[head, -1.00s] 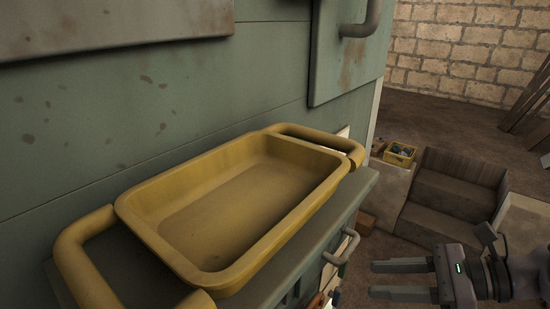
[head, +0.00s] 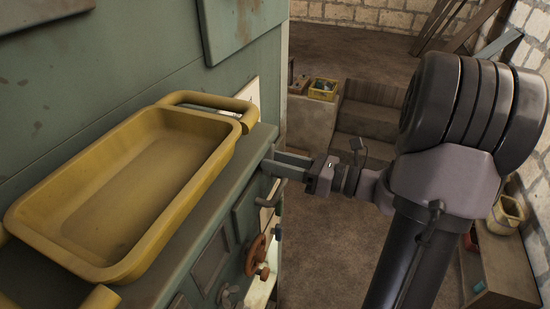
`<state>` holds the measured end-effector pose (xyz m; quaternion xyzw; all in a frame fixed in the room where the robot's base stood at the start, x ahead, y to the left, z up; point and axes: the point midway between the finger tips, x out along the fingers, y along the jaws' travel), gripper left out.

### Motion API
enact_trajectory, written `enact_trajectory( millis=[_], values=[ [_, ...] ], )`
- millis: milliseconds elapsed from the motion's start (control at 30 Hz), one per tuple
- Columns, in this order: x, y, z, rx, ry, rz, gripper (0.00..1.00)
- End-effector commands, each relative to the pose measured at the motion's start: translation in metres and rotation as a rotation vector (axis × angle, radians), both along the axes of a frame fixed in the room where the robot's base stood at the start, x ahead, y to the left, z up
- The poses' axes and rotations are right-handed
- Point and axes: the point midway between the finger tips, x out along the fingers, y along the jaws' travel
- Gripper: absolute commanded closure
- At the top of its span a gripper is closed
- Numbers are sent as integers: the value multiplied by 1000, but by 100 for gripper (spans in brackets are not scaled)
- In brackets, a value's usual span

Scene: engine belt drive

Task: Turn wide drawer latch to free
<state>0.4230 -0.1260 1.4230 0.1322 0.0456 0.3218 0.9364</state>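The green cabinet (head: 205,262) fills the left, with a drawer-like front under its top ledge. A grey bar handle (head: 270,194) sits high on that front. An orange-red round knob or wheel (head: 256,256) is below it, and a small grey fitting (head: 228,293) is lower left. I cannot tell which of these, if any, is the wide drawer latch. My gripper (head: 276,164) is beside the ledge's right end, above the bar handle, fingers pointing left. The two fingers look parted with nothing visible between them. Whether they touch the cabinet is unclear.
A yellow tray (head: 60,245) with loop handles rests on the ledge. A small yellow crate (head: 323,89) and brown steps (head: 372,115) stand behind. A wooden bench (head: 505,265) is at the right. The brown floor (head: 325,235) between is open.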

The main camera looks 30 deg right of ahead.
Motion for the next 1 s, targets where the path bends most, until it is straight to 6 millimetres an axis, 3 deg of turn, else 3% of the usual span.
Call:
enact_trajectory(
  millis=[367, 567, 1000],
  values=[
    [6, 5, 0, 0, 0, 0, 63],
    [6, 5, 0, 0, 0, 0, 100],
    [6, 5, 3, 51, 40, 0, 100]
  ],
)
